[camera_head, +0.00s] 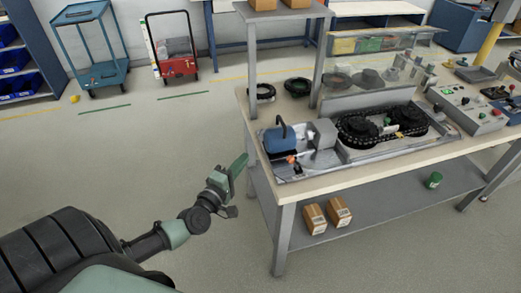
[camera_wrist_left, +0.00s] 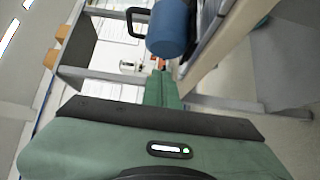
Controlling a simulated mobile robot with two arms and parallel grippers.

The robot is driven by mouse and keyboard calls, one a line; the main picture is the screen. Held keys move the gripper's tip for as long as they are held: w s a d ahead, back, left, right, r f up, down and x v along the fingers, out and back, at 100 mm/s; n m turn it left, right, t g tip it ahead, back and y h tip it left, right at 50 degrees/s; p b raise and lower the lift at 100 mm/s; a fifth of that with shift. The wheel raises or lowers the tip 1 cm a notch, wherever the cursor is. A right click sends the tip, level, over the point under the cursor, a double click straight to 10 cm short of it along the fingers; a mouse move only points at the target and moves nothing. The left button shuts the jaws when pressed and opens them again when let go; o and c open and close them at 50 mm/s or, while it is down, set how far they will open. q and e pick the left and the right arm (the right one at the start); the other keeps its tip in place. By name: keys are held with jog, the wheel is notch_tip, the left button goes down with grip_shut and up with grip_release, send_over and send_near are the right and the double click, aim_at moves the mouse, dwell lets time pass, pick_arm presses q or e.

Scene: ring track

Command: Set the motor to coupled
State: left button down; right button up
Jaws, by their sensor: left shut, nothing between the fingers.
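The blue motor (camera_head: 280,138) sits at the left end of the ring track's metal base (camera_head: 350,160) on the workbench. A black curved handle (camera_head: 283,124) rises from it, and a grey box (camera_head: 323,134) stands to its right. A small orange-red part (camera_head: 291,159) shows at its front. My left gripper (camera_head: 240,164) is shut and empty, just left of the bench edge and apart from the motor. In the left wrist view the shut green fingers (camera_wrist_left: 163,88) point towards the motor (camera_wrist_left: 170,32), with the orange part (camera_wrist_left: 161,63) near their tips. My right gripper is out of view.
The black chain ring (camera_head: 382,126) lies right of the grey box. A control panel (camera_head: 468,108) stands at the bench's right end. Small cartons (camera_head: 327,214) and a green can (camera_head: 433,180) are on the lower shelf. The floor left of the bench is open, with carts behind.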

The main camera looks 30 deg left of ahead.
aim_at(271, 147)
pick_arm(q)
jog(key=shift+w+d+p, duration=0.2)
jog(key=shift+w+d, duration=0.2)
jog(key=shift+w, duration=0.75)
jog(key=shift+w+d+p, duration=0.25)
jog(key=shift+w+d, duration=0.1)
jog(key=shift+w, duration=0.75)
jog(key=shift+w+d+p, duration=0.2)
jog(key=shift+w+d, duration=0.2)
jog(key=shift+w, duration=0.75)
jog(key=shift+w+d+r+p, duration=0.1)
jog(key=shift+w+d+p, duration=0.2)
jog(key=shift+w+d, duration=0.75)
